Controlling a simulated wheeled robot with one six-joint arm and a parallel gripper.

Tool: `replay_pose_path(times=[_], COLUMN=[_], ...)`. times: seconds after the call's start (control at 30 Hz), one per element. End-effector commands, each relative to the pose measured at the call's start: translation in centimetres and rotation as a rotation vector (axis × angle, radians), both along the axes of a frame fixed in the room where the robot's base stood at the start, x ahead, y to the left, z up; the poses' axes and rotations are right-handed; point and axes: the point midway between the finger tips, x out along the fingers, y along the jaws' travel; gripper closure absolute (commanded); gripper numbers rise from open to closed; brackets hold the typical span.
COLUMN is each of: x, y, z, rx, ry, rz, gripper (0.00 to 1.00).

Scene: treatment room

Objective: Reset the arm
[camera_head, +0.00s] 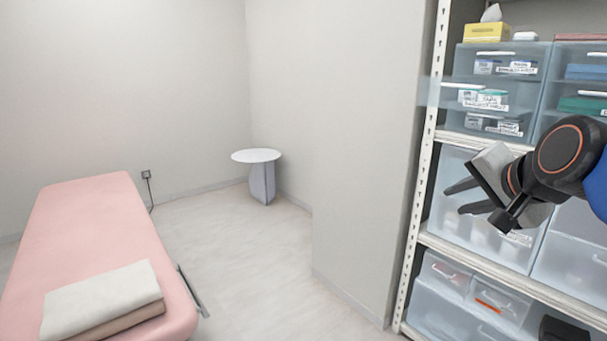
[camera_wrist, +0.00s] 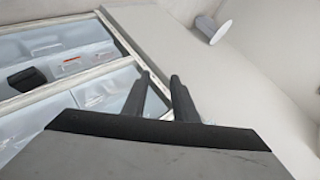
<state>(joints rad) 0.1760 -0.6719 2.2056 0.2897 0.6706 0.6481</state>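My gripper (camera_head: 453,200) is at the right of the head view, raised in front of the storage shelf (camera_head: 427,150). Its two dark fingers point left and stand apart, with nothing between them. In the wrist view the two fingers (camera_wrist: 160,76) also show with an empty gap between them. The grey gripper body fills the bottom of that view.
The shelf holds several translucent drawers; an upper one (camera_head: 478,97) is pulled out. A yellow tissue box (camera_head: 487,33) stands on top. A pink treatment bed (camera_head: 92,215) with folded towels (camera_head: 103,298) is left. A round white table (camera_head: 256,156) stands behind clear floor.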

Motion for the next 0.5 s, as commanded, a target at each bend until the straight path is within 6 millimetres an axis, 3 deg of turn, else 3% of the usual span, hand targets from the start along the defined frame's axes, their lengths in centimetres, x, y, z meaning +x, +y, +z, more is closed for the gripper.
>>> replay_pose_path(times=[0.1, 0.3, 0.5], x=[-2.8, -8.3, -13.0], y=[1.3, 2.3, 2.3], z=[-5.9, -15.0, -21.3], rx=[-0.156, -0.413, -0.592], ry=[0.118, 0.307, 0.442], rz=[0.146, 0.421, 0.653], gripper=[0.74, 0.74, 0.74])
